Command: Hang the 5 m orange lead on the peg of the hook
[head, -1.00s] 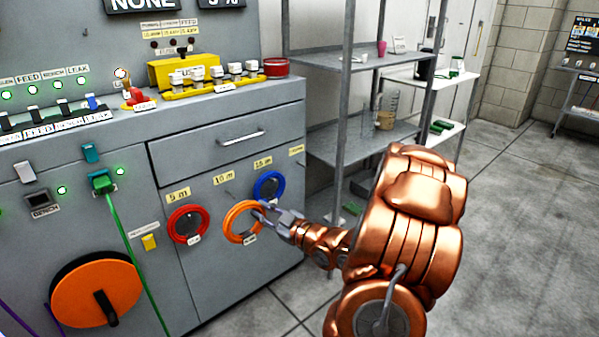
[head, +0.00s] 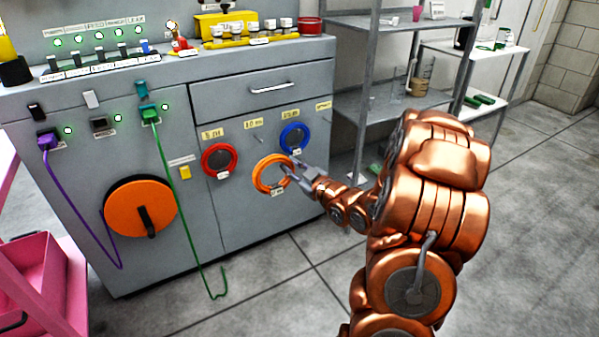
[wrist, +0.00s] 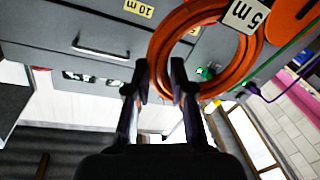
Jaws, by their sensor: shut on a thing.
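The orange lead (head: 257,183) is a coiled ring in front of the grey cabinet, below the "10 m" label (head: 254,124). My gripper (head: 290,170) is shut on the right side of this coil. In the wrist view, the orange coil (wrist: 254,60) carries a white "5 m" tag (wrist: 245,14), and my fingers (wrist: 160,80) pinch its near edge. A small peg (head: 258,138) seems to show under the "10 m" label, above the coil. Whether the coil touches the cabinet face is unclear.
A red coil (head: 206,170) hangs left under the "5 m" label (head: 213,133), and a blue coil (head: 283,142) hangs at upper right. A large orange reel (head: 125,210), a green cable (head: 187,210) and a pink cart (head: 40,262) are farther left. Grey shelving (head: 408,103) stands right.

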